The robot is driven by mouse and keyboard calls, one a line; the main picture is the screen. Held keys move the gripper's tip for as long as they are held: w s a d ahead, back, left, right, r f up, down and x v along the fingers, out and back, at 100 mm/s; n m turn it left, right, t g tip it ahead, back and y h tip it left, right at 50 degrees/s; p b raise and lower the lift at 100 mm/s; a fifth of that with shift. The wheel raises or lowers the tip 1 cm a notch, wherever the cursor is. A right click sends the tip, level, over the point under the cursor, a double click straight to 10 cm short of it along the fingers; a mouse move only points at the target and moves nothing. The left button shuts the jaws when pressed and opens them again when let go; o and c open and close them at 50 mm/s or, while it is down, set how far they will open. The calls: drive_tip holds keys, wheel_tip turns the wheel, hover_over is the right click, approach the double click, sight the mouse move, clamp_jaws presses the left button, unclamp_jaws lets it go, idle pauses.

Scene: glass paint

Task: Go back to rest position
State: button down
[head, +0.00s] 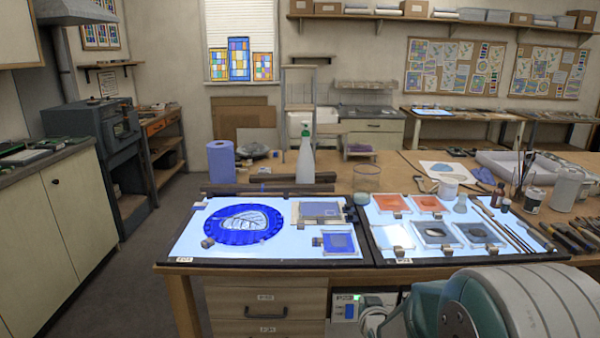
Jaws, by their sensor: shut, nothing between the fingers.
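Part of my arm shows large at the bottom right, in front of the workbench (168,276). Its links are grey and dark teal. I cannot make out my gripper's fingers in this view. On the bench, the left light panel (190,246) bears a round blue glass piece (242,224) with a pale leaf-like drawing, and small framed glass pieces beside it. The right light panel (455,213) bears orange panes (390,203) and grey panes (439,233).
A spray bottle (306,160), a blue paper roll (221,161) and a glass jar (366,178) stand behind the panels. Brushes (500,232) and tools (572,238) lie at the right. A cabinet (60,235) stands at the left, with open floor (130,262) between it and the bench.

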drive_tip(key=s+r+g, duration=0.2)
drive_tip(key=s+r, duration=0.2)
drive_tip(key=s, duration=0.6)
drive_tip(key=s+r+g, duration=0.3)
drive_tip(key=s+r, duration=0.1)
drive_tip(key=s, duration=0.6)
drive_tip(key=s+r+g, duration=0.3)
drive_tip(key=s+r, duration=0.1)
drive_tip(key=s, duration=0.6)
drive_tip(key=shift+r, duration=0.3)
